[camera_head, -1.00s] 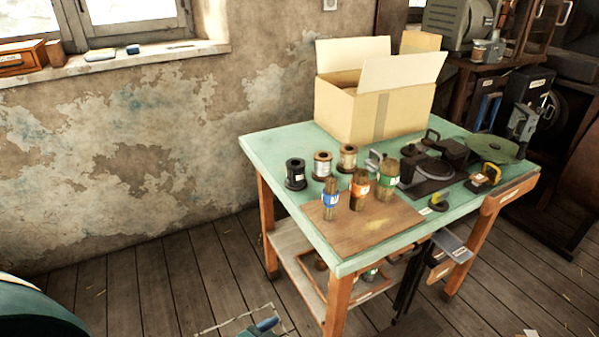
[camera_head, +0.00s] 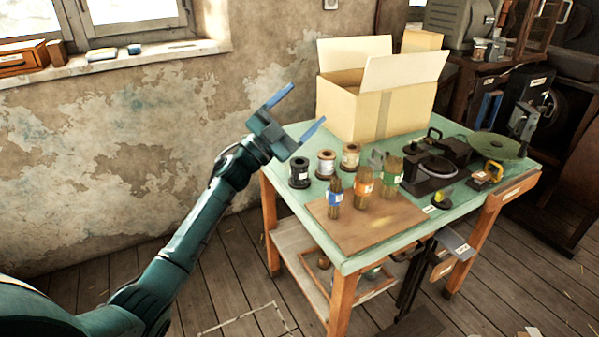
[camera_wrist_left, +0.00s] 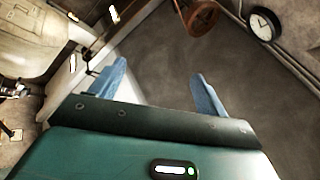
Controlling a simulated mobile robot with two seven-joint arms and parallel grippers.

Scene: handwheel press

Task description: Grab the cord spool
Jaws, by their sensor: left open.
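Three spools stand in a row along the left side of the green table (camera_head: 264,146): a black one (camera_head: 299,172), a reddish-brown one (camera_head: 326,162) and a tan one (camera_head: 350,155). I cannot tell which holds cord. My left gripper (camera_head: 304,106) is open and empty in the air, above and to the left of the spools in the picture. Its blue fingers also show spread in the left wrist view (camera_wrist_left: 159,72), with no spool between them. My right gripper is not in view.
An open cardboard box (camera_head: 366,112) stands behind the spools. Several labelled bottles, including one with a blue label (camera_head: 335,197), stand in front on a wooden board (camera_head: 365,232). Dark tools crowd the table's right side. A wall lies behind.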

